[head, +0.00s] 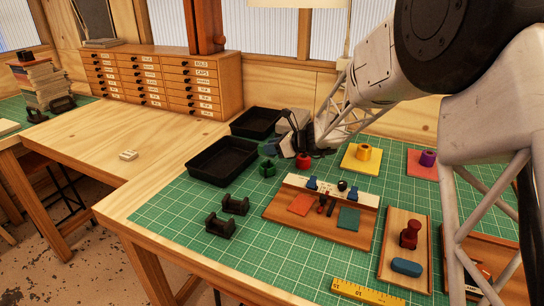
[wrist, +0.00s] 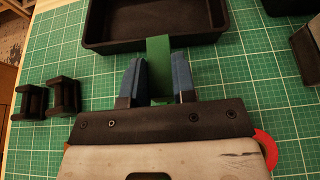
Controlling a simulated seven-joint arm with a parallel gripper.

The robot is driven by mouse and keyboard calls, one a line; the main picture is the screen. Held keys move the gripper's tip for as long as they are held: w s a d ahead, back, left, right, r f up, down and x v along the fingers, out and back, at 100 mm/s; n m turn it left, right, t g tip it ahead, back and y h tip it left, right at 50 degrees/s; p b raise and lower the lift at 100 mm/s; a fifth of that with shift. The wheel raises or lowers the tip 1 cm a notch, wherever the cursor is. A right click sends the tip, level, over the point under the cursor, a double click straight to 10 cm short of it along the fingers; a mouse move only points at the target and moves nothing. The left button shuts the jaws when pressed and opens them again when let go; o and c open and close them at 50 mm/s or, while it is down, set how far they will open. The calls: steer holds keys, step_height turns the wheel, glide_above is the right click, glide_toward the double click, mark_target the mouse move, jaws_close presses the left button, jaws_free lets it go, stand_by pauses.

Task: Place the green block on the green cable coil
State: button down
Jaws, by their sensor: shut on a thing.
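My gripper (wrist: 158,82) has its two blue fingers closed on the sides of the green block (wrist: 159,58) in the wrist view. In the head view my gripper (head: 277,144) hangs over the mat, left of the red coil, with the block partly visible at its tip. The green cable coil (head: 267,169) lies on the mat just below the gripper in the head view, beside the black tray. In the wrist view the coil is hidden by the block and gripper. The exact gap between block and coil cannot be told.
A black tray (head: 222,161) lies left of the coil, another (head: 257,123) behind. The red coil (head: 303,161) is close on the right. Two black spool holders (head: 235,204) stand in front. A wooden tool board (head: 320,222) lies front right. The mat between is clear.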

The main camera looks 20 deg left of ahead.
steer(key=shift+f, duration=0.15)
steer(key=shift+f, duration=1.6)
steer(key=shift+f, duration=0.15)
steer(key=c, duration=0.9)
jaws_free()
steer(key=shift+d+r, duration=0.15)
steer(key=shift+r, duration=0.05)
steer(key=v, duration=1.1)
steer(key=shift+d, duration=0.15)
steer(key=shift+d+r, duration=0.1)
steer(key=shift+d, duration=0.1)
